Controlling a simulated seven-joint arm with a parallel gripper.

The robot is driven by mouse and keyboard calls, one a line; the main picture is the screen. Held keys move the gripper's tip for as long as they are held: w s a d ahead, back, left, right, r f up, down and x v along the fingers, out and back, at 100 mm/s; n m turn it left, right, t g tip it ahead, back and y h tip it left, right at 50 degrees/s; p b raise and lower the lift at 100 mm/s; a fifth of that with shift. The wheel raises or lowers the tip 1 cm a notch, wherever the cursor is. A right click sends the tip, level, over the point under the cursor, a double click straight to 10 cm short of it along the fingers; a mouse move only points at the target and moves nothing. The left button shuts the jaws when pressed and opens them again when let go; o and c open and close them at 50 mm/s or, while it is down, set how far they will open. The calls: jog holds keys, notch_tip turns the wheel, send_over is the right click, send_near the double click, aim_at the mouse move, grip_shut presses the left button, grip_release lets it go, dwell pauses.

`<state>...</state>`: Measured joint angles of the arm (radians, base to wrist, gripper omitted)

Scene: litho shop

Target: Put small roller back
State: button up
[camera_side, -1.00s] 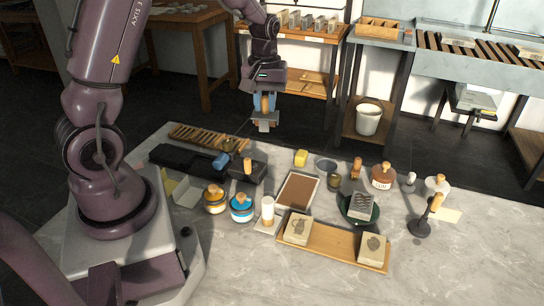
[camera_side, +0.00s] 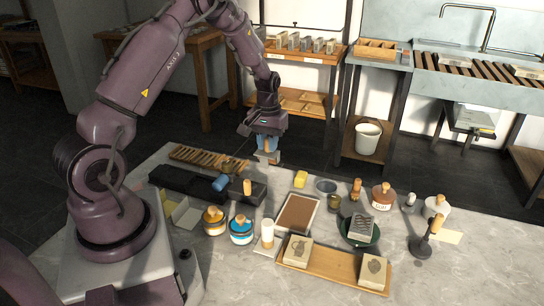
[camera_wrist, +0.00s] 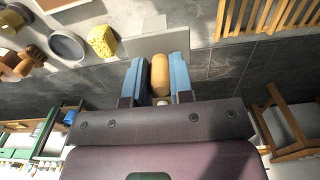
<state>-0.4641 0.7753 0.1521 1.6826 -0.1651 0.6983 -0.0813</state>
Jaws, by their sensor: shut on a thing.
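My gripper (camera_side: 266,146) is shut on a tan wooden handle with a flat grey plate below it, above the back edge of the table. In the wrist view the handle (camera_wrist: 160,75) sits between my blue fingers (camera_wrist: 160,84), and the grey plate (camera_wrist: 160,42) extends beyond the fingertips. The held thing looks more like a scraper than a roller. A small blue roller (camera_side: 220,183) lies on the black rack (camera_side: 180,180) at the table's left; its handle is hard to make out. A wooden handle (camera_side: 247,187) stands upright at the rack's right end.
A slatted wooden rack (camera_side: 195,156) lies behind the black rack. Jars (camera_side: 241,229), a brown-topped tray (camera_side: 297,211), a yellow sponge (camera_side: 300,179), a grey bowl (camera_side: 326,187) and a board with stones (camera_side: 330,270) crowd the middle.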

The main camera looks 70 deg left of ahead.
aim_at(271, 160)
jog(key=shift+w+a+f, duration=0.25)
jog(key=shift+w+f, duration=0.15)
jog(key=shift+f, duration=0.15)
jog(key=shift+w+a+f, duration=0.25)
jog(key=shift+w+f, duration=0.1)
jog(key=shift+f, duration=0.2)
jog(key=shift+w+f, duration=0.1)
jog(key=shift+f, duration=1.5)
jog(key=shift+f, duration=0.75)
grip_shut()
jog(key=o, duration=0.9)
grip_release()
jog(key=shift+c, duration=0.2)
